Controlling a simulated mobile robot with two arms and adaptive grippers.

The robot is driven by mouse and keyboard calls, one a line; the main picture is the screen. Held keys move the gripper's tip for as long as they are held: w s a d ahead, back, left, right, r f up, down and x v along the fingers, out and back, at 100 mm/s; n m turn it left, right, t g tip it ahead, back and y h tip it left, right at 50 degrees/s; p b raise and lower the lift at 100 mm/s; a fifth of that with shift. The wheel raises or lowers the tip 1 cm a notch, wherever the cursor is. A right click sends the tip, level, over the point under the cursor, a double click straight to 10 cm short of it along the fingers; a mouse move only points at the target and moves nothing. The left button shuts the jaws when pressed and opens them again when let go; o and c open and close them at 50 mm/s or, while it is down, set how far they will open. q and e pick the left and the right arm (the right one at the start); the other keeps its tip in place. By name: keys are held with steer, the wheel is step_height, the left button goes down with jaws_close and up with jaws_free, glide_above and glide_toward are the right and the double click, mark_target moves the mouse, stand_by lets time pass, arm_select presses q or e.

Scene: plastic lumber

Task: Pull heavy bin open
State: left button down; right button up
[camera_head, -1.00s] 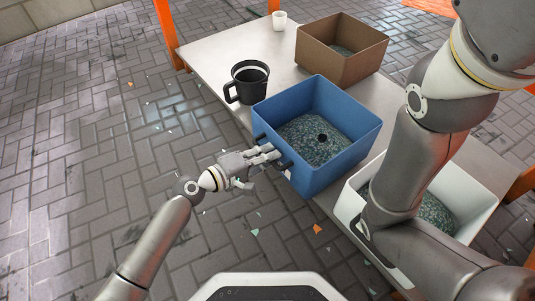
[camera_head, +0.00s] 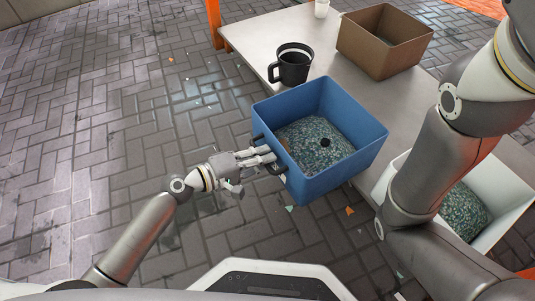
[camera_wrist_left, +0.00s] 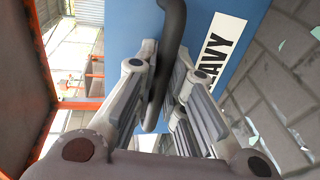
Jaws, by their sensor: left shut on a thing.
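The blue bin (camera_head: 335,178) holds grey-green granules and juts out past the front edge of the table (camera_head: 262,36). Its far side appears to be still over the table edge; the underside is hidden. In the left wrist view, its blue wall (camera_wrist_left: 128,28) bears a white label (camera_wrist_left: 220,52) with the letters "AVY" showing. My left gripper (camera_head: 266,157) is shut on the bin's dark handle (camera_wrist_left: 172,55), at the bin's left side in the head view. My right arm crosses the right of the head view; its gripper is out of view.
A black mug (camera_head: 293,66), a brown bin (camera_head: 378,52) and a white cup (camera_head: 321,9) stand on the table. A white bin (camera_head: 512,216) with granules is partly behind my right arm. The paved floor (camera_head: 90,130) at left is open, with small scraps scattered.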

arm_select(q)
steer(key=c, duration=1.5)
jaws_free()
steer(key=shift+v, duration=6)
